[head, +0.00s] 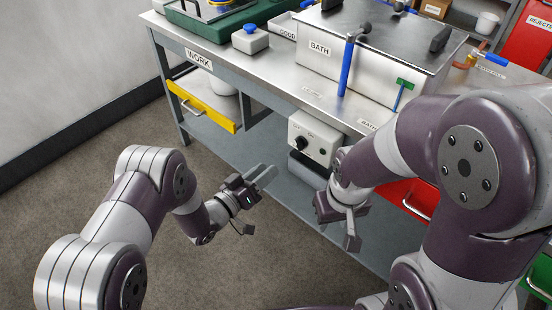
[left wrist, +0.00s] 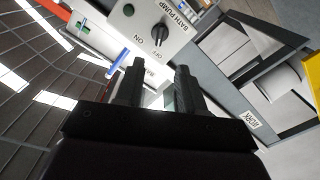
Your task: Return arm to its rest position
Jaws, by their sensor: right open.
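My left gripper (head: 268,175) is in front of the bench at the middle of the head view. It is empty. In the left wrist view its two dark fingers (left wrist: 158,82) stand apart with a gap between them, so it is open. My right gripper (head: 345,222) hangs low in front of the bench, right of the left one, and is open with nothing seen in it. My right arm bends in from the right edge and covers part of the bench front. The two grippers are apart from each other.
The steel bench (head: 270,75) carries the BATH box (head: 375,55) and a blue-handled tool (head: 346,75). A pump control box (head: 315,140) with a black knob sits on the bench front, close beyond both grippers. A yellow drawer (head: 200,107) is at left. Open floor lies left.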

